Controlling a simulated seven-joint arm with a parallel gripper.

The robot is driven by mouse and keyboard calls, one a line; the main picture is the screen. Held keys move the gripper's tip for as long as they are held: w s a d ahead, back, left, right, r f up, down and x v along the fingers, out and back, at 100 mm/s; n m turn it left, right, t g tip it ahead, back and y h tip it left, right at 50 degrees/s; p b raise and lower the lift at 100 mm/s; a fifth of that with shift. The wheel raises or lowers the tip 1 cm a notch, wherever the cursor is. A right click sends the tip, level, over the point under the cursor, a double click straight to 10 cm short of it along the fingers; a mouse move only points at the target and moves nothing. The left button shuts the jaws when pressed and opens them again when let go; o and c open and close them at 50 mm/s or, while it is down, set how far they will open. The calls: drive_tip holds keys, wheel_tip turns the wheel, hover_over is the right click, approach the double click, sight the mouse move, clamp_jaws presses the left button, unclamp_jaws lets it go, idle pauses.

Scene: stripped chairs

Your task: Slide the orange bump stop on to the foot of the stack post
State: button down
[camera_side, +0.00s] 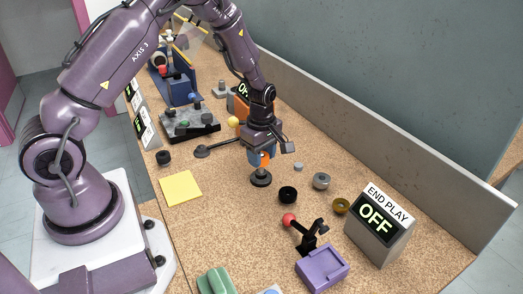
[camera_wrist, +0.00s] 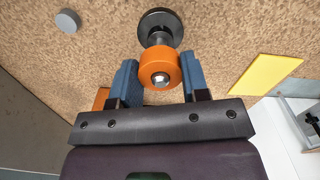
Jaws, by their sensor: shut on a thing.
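The orange bump stop (camera_wrist: 147,67) is a thick ring between the blue fingers of my gripper (camera_wrist: 160,76), which is shut on it. In the wrist view a silver post tip (camera_wrist: 160,79) shows in the ring's hole, so the ring appears to be around the upper part of the stack post. The post's dark round foot (camera_wrist: 174,24) lies beyond the ring. In the side view my gripper (camera_side: 261,158) is above the black foot (camera_side: 261,179), and the bump stop (camera_side: 266,160) shows partly behind a finger. A short stretch of post is visible below it.
A black ring (camera_side: 288,194), a grey ring (camera_side: 321,181) and a brass ring (camera_side: 341,206) lie to the right. A purple fixture with a red-knobbed lever (camera_side: 322,268) and an END PLAY display reading OFF (camera_side: 378,228) stand in front. A yellow pad (camera_side: 181,188) lies left.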

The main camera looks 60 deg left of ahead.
sight(262, 172)
drive_tip(key=shift+f, duration=1.55)
drive_tip(key=c, duration=0.5)
unclamp_jaws()
drive_tip(key=shift+r, duration=0.1)
